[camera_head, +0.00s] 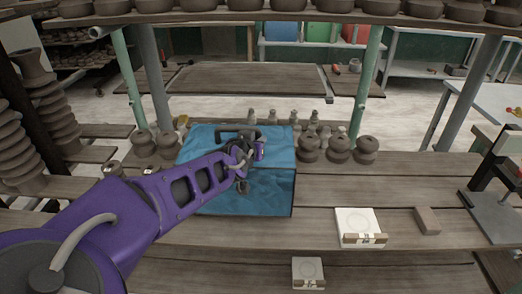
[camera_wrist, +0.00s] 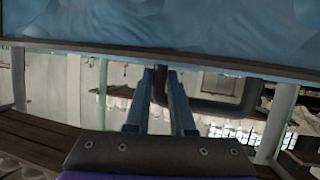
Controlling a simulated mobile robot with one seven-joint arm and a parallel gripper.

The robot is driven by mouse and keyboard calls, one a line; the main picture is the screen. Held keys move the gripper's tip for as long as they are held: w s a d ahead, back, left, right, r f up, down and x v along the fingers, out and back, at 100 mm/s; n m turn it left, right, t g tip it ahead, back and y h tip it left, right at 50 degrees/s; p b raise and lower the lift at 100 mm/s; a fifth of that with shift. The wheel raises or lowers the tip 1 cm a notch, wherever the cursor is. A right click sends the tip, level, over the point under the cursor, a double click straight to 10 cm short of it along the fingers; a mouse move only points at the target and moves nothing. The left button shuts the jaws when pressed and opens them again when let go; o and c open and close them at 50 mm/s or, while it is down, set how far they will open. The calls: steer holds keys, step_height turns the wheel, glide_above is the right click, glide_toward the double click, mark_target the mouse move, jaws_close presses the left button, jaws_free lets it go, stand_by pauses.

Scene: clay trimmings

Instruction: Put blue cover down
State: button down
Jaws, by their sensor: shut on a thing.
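The blue cover (camera_head: 275,145) is a blue, wrinkled-looking panel with a dark handle (camera_head: 236,135) on top, near the middle of the head view. A darker blue face (camera_head: 265,190) shows below its front edge. My gripper (camera_head: 245,157) is over the cover, shut on the handle. In the wrist view the cover (camera_wrist: 160,30) fills the top, and the dark handle (camera_wrist: 215,108) runs between my gripper's fingers (camera_wrist: 160,78). My purple arm hides the cover's left front part. I cannot tell whether the cover rests on anything.
Brown clay pots (camera_head: 338,150) stand close to the right of the cover, and small bottles stand behind. A white square block (camera_head: 359,224) and a brown block (camera_head: 427,220) lie on the plank table (camera_head: 400,190) at right. A shelf of pots (camera_head: 340,14) crosses above.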

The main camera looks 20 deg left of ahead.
steer(key=shift+f, duration=1.6)
steer(key=c, duration=0.8)
jaws_free()
steer(key=shift+o, duration=0.2)
